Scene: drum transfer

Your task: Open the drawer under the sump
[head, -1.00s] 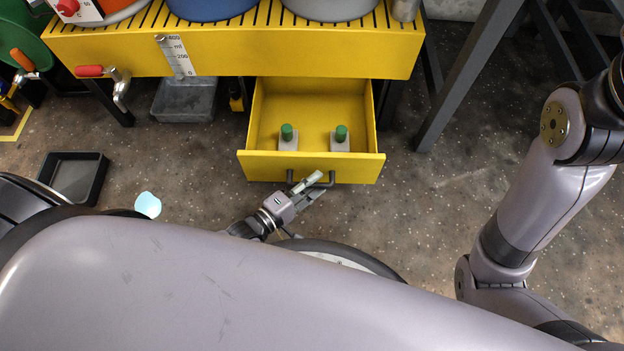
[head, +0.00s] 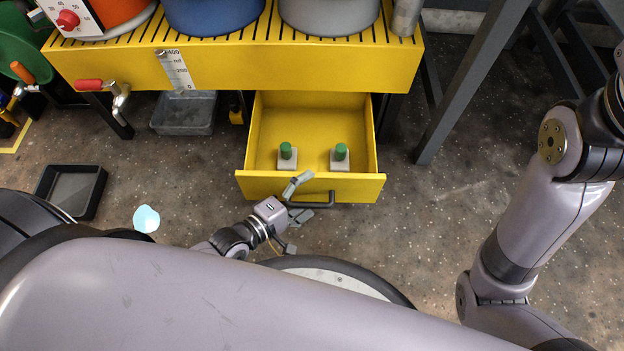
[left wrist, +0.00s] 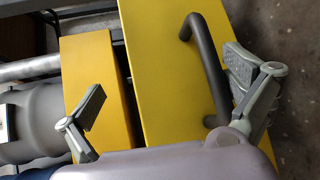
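The yellow drawer (head: 310,187) under the yellow slatted sump (head: 300,68) stands pulled out, its inside showing. Its dark bar handle (head: 331,198) is on the front face and also shows in the left wrist view (left wrist: 209,66). My left gripper (head: 299,201) is at the left part of the handle with its fingers spread apart. In the left wrist view its fingers (left wrist: 168,98) are wide open; the handle lies between them, closer to the right finger. Whether a finger touches the handle I cannot tell. My right arm shows at the right, but its gripper is out of view.
Two green-topped pieces on grey bases (head: 287,156) (head: 340,157) stand in the drawer. Drums, including a blue one (head: 213,15), stand on the sump. A black tray (head: 72,190) and a light-blue patch (head: 146,219) are on the floor. Floor right of the drawer is clear.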

